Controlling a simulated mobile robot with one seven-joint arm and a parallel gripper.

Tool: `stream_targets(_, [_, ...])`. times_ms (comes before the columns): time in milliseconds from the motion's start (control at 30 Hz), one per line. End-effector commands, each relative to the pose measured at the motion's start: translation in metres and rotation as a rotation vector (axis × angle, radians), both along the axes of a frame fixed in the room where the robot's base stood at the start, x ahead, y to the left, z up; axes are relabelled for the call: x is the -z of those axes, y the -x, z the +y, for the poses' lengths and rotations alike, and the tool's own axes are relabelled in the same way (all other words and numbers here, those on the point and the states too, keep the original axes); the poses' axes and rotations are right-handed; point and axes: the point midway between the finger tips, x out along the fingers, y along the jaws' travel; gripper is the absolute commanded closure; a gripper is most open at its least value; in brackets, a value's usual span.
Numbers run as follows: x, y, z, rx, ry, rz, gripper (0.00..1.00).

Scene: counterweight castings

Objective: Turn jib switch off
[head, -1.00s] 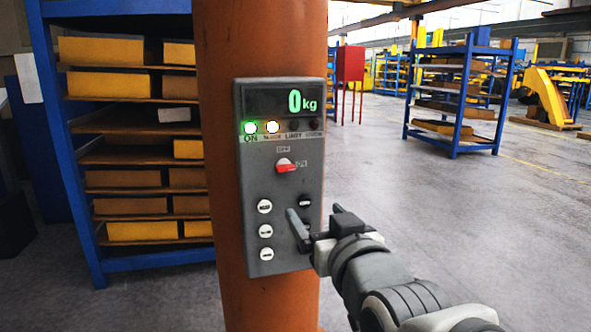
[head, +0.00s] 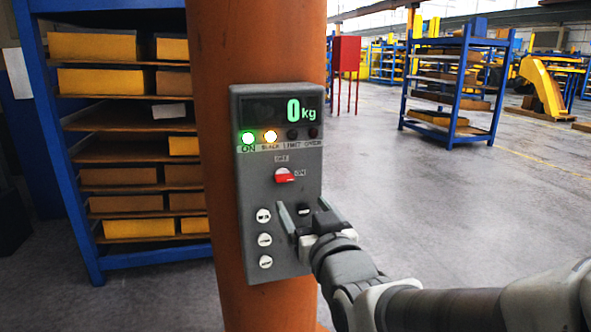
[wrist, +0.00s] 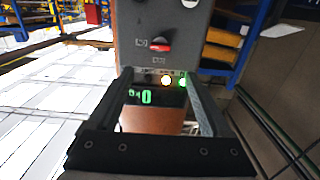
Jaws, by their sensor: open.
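The switch (head: 285,175) is a small red knob with a pale edge on a grey control box (head: 263,190), below the lamps. Small labels sit above it and to its right; which one it points to is too small to tell. The green ON lamp (head: 248,138) and an amber lamp beside it are lit. The display (head: 290,110) reads 0 kg. My gripper (head: 302,208) is open and empty in front of the box, just below the switch in the head view. In the wrist view the box appears upside down, with the switch (wrist: 160,45) beyond the open fingers (wrist: 157,73).
The box is fixed to a thick orange column (head: 262,45). Several round white buttons (head: 264,241) are at its lower left, and a dark one is near my fingers. A blue shelf rack (head: 90,235) with yellow bins stands on the left.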

Motion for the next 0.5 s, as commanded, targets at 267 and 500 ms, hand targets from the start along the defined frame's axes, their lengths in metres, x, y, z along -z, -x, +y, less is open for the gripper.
stream_targets(267, [-0.003, -0.019, 0.006, 0.0, 0.002, 0.005, 0.18])
stream_targets(500, [-0.003, -0.035, 0.01, 0.0, 0.002, 0.004, 0.18])
